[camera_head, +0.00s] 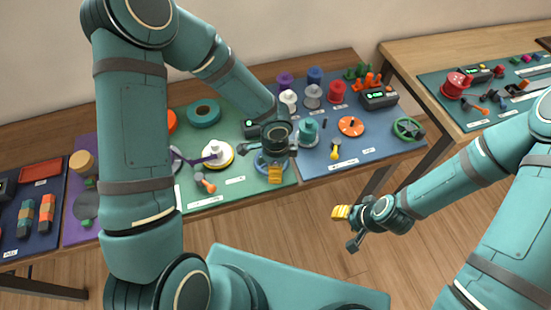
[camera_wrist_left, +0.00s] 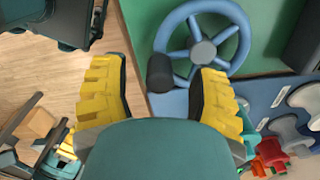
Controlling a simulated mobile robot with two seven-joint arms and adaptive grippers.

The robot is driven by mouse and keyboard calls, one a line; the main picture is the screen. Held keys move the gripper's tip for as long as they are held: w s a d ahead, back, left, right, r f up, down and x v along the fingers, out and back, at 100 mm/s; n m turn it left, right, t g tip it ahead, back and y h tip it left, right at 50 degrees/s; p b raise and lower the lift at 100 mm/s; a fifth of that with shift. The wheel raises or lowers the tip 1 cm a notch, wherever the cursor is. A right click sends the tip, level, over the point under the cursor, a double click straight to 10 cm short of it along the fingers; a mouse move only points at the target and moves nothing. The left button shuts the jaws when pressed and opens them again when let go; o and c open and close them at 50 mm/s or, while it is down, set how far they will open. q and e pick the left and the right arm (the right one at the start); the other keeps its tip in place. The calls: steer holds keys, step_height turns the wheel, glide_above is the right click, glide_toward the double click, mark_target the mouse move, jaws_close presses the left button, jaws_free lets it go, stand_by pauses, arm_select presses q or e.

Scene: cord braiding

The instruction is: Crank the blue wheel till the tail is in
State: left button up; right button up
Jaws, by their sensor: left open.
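The blue wheel (camera_head: 260,166) is on the green mat at its front right edge, partly hidden in the head view by my left gripper (camera_head: 276,174). In the left wrist view the blue wheel (camera_wrist_left: 183,27) shows its spokes, grey hub and a dark crank knob (camera_wrist_left: 160,73) at its near-left rim. My left gripper (camera_wrist_left: 160,72) is open, with the knob showing between its yellow fingertips; contact cannot be seen. I cannot make out the tail. My right gripper (camera_head: 346,214) hangs over the floor in front of the table, away from the wheel; its opening is unclear.
A white and yellow spool (camera_head: 218,155) with a purple piece is left of the wheel. The blue mat (camera_head: 374,150) to the right holds coloured spools, an orange disc (camera_head: 351,126) and a green wheel (camera_head: 408,128). Open floor lies in front of the table.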

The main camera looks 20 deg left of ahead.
arm_select(q)
steer(key=shift+f, duration=0.4)
jaws_close()
